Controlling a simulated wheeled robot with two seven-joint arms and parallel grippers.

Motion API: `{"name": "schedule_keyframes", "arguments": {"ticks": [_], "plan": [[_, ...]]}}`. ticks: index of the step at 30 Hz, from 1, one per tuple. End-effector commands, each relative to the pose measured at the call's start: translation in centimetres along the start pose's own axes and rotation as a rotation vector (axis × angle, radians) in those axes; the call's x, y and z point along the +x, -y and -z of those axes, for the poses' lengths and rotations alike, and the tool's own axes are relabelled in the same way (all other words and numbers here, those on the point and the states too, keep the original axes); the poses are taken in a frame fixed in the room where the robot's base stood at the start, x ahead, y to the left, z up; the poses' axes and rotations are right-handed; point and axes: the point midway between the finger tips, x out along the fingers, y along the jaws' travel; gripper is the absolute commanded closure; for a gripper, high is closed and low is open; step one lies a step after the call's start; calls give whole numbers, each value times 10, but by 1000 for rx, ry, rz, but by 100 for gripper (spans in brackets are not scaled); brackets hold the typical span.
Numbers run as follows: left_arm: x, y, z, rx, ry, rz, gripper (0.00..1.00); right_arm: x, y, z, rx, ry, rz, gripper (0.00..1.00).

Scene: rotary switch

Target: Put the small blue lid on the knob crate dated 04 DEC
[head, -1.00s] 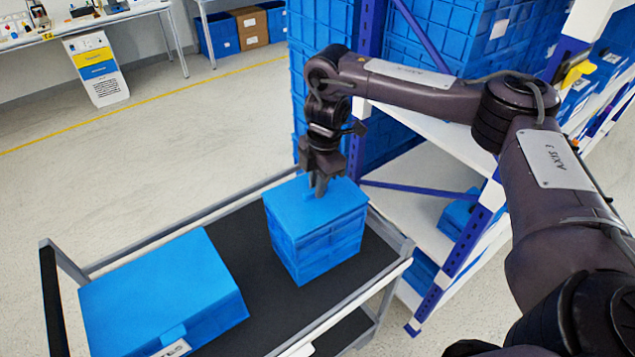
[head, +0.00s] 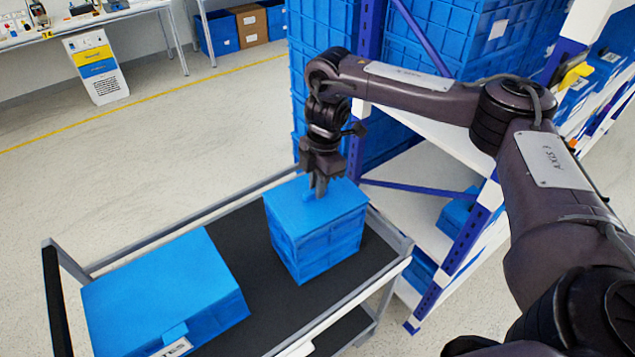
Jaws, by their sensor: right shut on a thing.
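A blue crate stack (head: 318,245) stands on the right part of the cart's black top. The small blue lid (head: 300,203) lies flat over its top. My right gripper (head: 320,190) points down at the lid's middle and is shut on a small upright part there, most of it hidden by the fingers. No date label shows on the faces in view, so I cannot read which crate this is. My left gripper is out of view.
A larger blue box (head: 165,285) with a partly cut-off white label sits at the cart's left. The cart (head: 255,275) has a raised metal rim. A shelf rack (head: 425,205) with blue crates stands close at the right. Open floor lies to the left.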

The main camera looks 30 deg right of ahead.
Motion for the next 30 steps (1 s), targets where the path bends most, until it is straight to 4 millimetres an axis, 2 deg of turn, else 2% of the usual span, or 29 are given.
{"name": "schedule_keyframes", "arguments": {"ticks": [30], "plan": [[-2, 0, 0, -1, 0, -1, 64, 7, 0, 0, 0, -1, -1, 100]]}}
